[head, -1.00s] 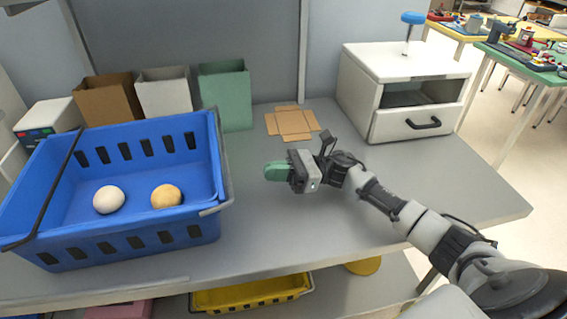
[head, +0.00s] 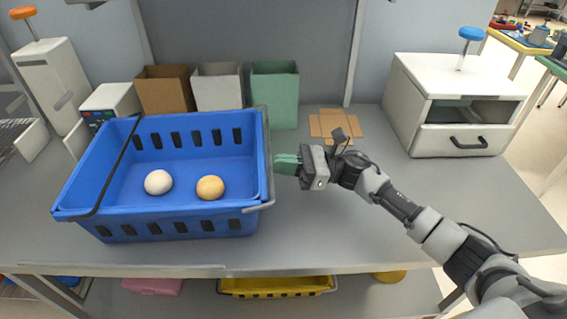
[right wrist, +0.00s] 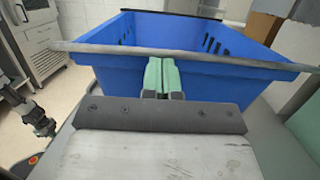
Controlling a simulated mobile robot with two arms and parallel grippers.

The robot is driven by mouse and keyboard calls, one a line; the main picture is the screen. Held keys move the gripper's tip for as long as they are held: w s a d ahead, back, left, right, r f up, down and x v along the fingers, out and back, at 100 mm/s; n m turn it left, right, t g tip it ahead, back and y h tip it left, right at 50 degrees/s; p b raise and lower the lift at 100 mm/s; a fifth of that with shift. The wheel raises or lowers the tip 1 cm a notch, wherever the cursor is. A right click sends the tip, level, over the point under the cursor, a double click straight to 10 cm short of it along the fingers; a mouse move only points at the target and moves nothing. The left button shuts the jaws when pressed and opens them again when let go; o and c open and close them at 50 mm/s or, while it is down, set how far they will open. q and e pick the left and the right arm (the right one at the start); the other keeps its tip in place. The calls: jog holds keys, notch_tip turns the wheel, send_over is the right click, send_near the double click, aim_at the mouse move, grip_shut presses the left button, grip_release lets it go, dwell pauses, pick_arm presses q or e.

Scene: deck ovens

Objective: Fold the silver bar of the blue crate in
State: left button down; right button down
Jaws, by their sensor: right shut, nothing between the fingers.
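The blue crate (head: 178,229) stands on the grey table with a white ball (head: 158,182) and a tan ball (head: 210,188) inside. Its silver bar (head: 268,160) runs along the right side, at the rim; in the right wrist view the bar (right wrist: 100,46) crosses in front of the crate's wall. A dark bar (head: 108,172) lies along the left side. My right gripper (head: 279,164) is shut and empty, its green fingertips just right of the silver bar. In the right wrist view the fingertips (right wrist: 162,64) point at the bar; whether they touch it I cannot tell.
Brown, white and green boxes (head: 275,97) stand behind the crate. A flat cardboard piece (head: 335,122) lies behind my right gripper. A white drawer cabinet (head: 428,140) stands at the back right. The table in front of the gripper is clear.

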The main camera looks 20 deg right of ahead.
jog(key=shift+r, duration=0.1)
jog(key=shift+r+h, duration=0.2)
jog(key=shift+h, duration=0.1)
jog(key=shift+r+h+p, duration=0.5)
jog(key=shift+p, duration=0.2)
